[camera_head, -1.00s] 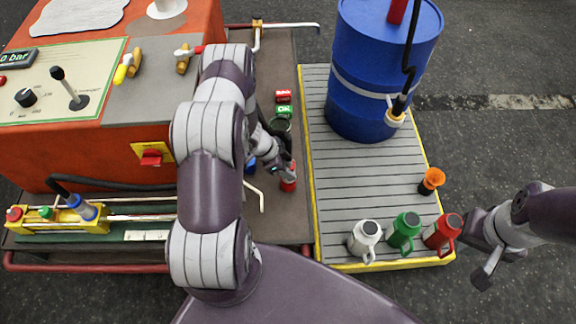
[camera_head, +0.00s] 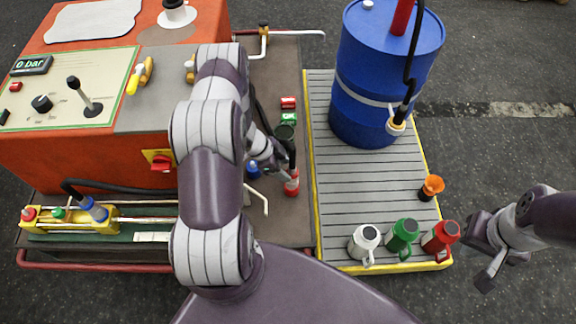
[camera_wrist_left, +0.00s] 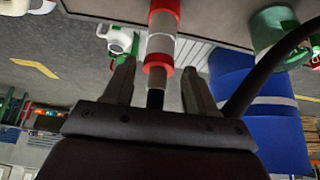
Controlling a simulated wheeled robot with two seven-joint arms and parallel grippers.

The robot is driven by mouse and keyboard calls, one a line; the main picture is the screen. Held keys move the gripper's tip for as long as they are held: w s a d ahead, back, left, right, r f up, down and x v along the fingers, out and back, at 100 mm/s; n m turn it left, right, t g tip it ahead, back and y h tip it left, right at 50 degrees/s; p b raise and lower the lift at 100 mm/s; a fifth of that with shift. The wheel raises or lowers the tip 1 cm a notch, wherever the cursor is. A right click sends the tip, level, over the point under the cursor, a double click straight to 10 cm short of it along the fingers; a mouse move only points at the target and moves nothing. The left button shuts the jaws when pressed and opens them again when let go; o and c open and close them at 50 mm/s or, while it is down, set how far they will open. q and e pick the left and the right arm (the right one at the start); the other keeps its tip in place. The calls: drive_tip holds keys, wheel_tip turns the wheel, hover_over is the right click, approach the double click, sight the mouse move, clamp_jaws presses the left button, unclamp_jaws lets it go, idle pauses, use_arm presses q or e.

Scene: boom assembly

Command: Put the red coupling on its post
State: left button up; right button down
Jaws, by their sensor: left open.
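The red coupling (camera_head: 291,187) stands upright on the dark deck in the head view, showing red with a pale band. A dark hose-like piece (camera_head: 286,147) rises above it. In the left wrist view the red and pale banded stack (camera_wrist_left: 161,35) ends in a red ring, with a short dark stub between my finger tips and palm. I cannot tell where coupling and post meet. My left gripper (camera_head: 279,172) is open, its fingers on either side of the stub, apart from it in the left wrist view (camera_wrist_left: 158,82). My right gripper (camera_head: 481,248) is open and empty beside the platform.
A blue post (camera_head: 253,169) stands just left of the coupling. The orange machine (camera_head: 110,165) is at left.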

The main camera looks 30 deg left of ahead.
use_arm(q)
drive_tip(key=p+v, duration=0.4)
drive_tip(key=v, duration=0.1)
drive_tip(key=shift+s+a+r, duration=0.15)
drive_tip(key=shift+r, duration=0.2)
idle(0.3)
